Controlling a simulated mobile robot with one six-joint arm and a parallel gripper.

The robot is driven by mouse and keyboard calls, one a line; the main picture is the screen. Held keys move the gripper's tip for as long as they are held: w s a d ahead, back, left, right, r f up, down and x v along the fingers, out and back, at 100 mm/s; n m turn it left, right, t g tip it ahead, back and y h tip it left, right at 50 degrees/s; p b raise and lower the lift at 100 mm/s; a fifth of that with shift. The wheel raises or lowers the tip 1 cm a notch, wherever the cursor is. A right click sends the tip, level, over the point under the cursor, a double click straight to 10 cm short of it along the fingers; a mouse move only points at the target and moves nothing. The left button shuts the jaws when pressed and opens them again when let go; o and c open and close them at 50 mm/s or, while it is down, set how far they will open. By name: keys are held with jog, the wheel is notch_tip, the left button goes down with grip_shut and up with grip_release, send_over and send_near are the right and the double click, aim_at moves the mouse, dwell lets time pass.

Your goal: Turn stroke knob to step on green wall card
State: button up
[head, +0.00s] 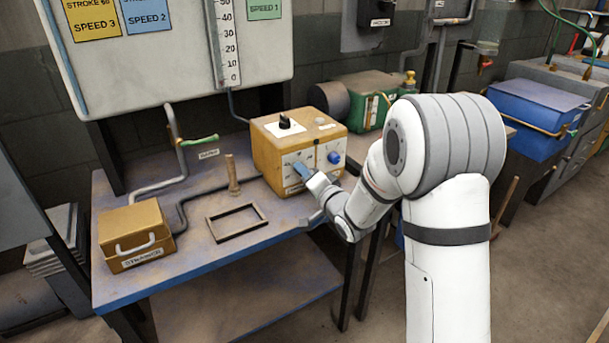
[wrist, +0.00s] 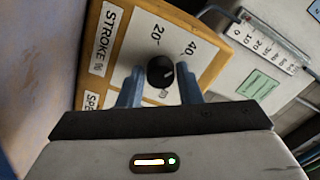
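An orange control box (head: 265,150) stands at the back right of the bench. In the wrist view its face (wrist: 205,60) carries a black round knob (wrist: 160,70) beside a "STROKE %" label, with 20 and 40 printed around it. My gripper (wrist: 160,92) is open, its two blue fingers on either side of the knob with gaps showing. In the head view my gripper (head: 301,170) is at the left of the front panel and hides that knob. The green wall card (head: 264,9) reads "SPEED 1"; its upper part is cut off. It also shows in the wrist view (wrist: 259,84), too small to read.
A blue knob (head: 334,157) is on the right of the panel, and a black switch (head: 286,123) is on the box top. A smaller orange box (head: 136,232), a dark frame (head: 236,222) and a wooden peg (head: 232,175) are on the bench (head: 200,280). Yellow (head: 95,18) and blue (head: 146,16) cards hang left.

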jog(key=o, duration=0.4)
jog(key=shift+c, duration=0.2)
jog(key=v, duration=0.7)
jog(key=shift+s+d, duration=0.25)
jog(key=shift+s, duration=0.1)
jog(key=shift+r, duration=0.1)
jog(key=s+d+r+n+g+h+p, duration=0.1)
jog(key=s+d+r+g+h+p, duration=0.1)
jog(key=s+d+r+h+p, duration=0.3)
jog(key=s+d+r+n+g+h+p, duration=0.1)
jog(key=d+r+g+h+p, duration=0.1)
jog(key=d+h, duration=0.3)
jog(key=s+d+r+n+g+p, duration=0.1)
jog(key=s+d+r+g+p, duration=0.1)
jog(key=s, duration=0.9)
jog(key=s+d+r+n+g+p, duration=0.2)
jog(key=s+g, duration=0.4)
jog(key=s, duration=0.5)
jog(key=shift+p+v, duration=0.55)
jog(key=shift+v, duration=0.45)
